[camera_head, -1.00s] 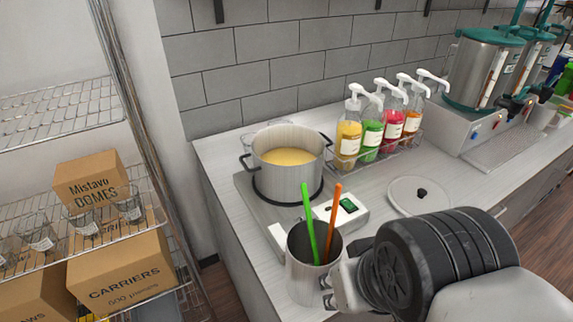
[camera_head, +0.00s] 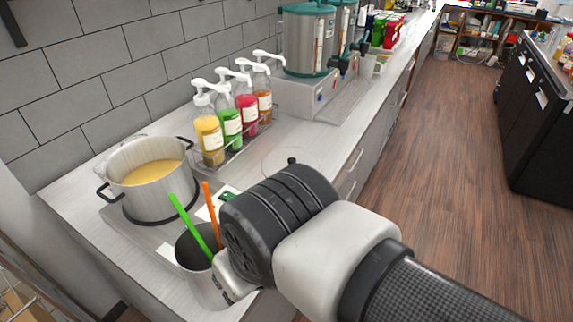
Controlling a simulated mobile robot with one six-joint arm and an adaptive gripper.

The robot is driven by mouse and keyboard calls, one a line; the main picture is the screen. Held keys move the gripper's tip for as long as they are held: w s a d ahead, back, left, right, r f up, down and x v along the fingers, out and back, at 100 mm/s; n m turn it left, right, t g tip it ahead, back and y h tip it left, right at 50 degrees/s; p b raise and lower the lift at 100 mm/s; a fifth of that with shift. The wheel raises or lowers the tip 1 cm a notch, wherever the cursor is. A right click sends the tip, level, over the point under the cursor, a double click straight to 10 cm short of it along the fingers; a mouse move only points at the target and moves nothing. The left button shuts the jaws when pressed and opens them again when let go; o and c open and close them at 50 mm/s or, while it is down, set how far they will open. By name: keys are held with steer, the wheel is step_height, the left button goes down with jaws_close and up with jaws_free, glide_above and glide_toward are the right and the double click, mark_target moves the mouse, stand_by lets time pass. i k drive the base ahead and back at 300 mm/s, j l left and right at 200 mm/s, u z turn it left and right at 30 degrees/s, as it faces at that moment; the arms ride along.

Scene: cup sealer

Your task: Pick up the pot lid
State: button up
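The pot lid (camera_head: 275,165) lies on the light counter, pale and round with a small black knob. My arm's dark wrist covers its near part. My gripper (camera_head: 232,288) is at the lower middle, left of and nearer than the lid, beside the metal cup; only a small part shows past my wrist. Its fingers are not clear, and I cannot tell if it is open or shut. The steel pot (camera_head: 150,197) stands on the cooker at the left, uncovered, with yellow contents.
A metal cup (camera_head: 205,285) holding a green and an orange stick stands close to my gripper. Several pump bottles (camera_head: 210,140) stand in a wire rack behind. Large dispensers (camera_head: 305,45) stand farther back. Open wooden floor (camera_head: 430,150) lies to the right.

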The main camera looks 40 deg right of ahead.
mark_target(278, 159)
steer(key=i+l+z, duration=0.35)
steer(key=l, duration=0.35)
steer(key=i+l+z, duration=0.35)
steer(key=l, duration=0.25)
steer(key=i+l+z, duration=0.35)
steer(key=i+l, duration=0.1)
steer(key=l, duration=0.1)
